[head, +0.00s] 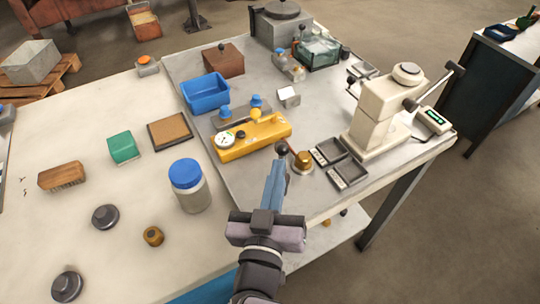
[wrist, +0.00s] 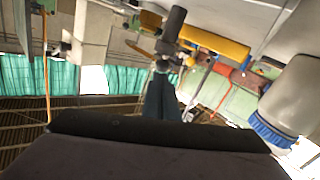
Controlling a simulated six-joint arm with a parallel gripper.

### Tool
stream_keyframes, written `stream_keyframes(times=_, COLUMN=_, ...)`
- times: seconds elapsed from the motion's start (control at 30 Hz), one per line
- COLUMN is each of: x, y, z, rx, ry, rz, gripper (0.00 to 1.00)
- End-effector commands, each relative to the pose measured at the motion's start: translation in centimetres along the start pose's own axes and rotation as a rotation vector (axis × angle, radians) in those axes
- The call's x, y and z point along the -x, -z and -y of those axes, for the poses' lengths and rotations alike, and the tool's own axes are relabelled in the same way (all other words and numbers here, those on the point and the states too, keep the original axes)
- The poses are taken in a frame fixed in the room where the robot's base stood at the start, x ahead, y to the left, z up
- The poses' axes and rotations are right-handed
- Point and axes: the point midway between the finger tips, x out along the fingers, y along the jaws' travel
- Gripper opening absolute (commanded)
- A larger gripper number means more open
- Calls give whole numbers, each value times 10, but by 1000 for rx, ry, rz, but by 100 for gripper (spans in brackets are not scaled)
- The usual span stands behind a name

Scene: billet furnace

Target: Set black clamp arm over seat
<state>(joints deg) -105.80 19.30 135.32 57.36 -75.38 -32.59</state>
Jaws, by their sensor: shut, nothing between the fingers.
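My gripper (head: 276,172) reaches forward over the near edge of the grey work plate, its blue-grey fingers shut and empty. Just beyond the fingertips is a black ball knob on a short dark arm (head: 281,148), which looks like the black clamp arm. It also shows as a dark bar in the wrist view (wrist: 174,28), in front of the fingers (wrist: 162,95). I cannot tell whether they touch. A brass round piece on a base (head: 302,161), perhaps the seat, stands just right of the knob. The clamp's pivot is hard to make out.
A yellow gauge fixture (head: 262,137) lies behind and left of the knob. Two dark trays (head: 340,160) and a cream press (head: 378,115) stand right. A blue-lidded jar (head: 190,192) stands left. The table's near right edge is close.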

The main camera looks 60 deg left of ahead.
Motion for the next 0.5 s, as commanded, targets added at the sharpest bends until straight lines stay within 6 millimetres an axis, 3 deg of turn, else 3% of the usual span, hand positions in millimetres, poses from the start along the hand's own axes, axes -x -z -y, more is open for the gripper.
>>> stream_keyframes(times=0.03, x=0, y=12, z=-2, rx=14, ry=2, rz=10, gripper=0)
stream_keyframes(times=0.23, x=-3, y=26, z=1, rx=85, ry=14, rz=59, gripper=0)
stream_keyframes(times=0.37, x=-23, y=56, z=16, rx=44, ry=-25, rz=58, gripper=0)
stream_keyframes(times=0.5, x=-50, y=80, z=18, rx=-95, ry=-174, rz=86, gripper=0)
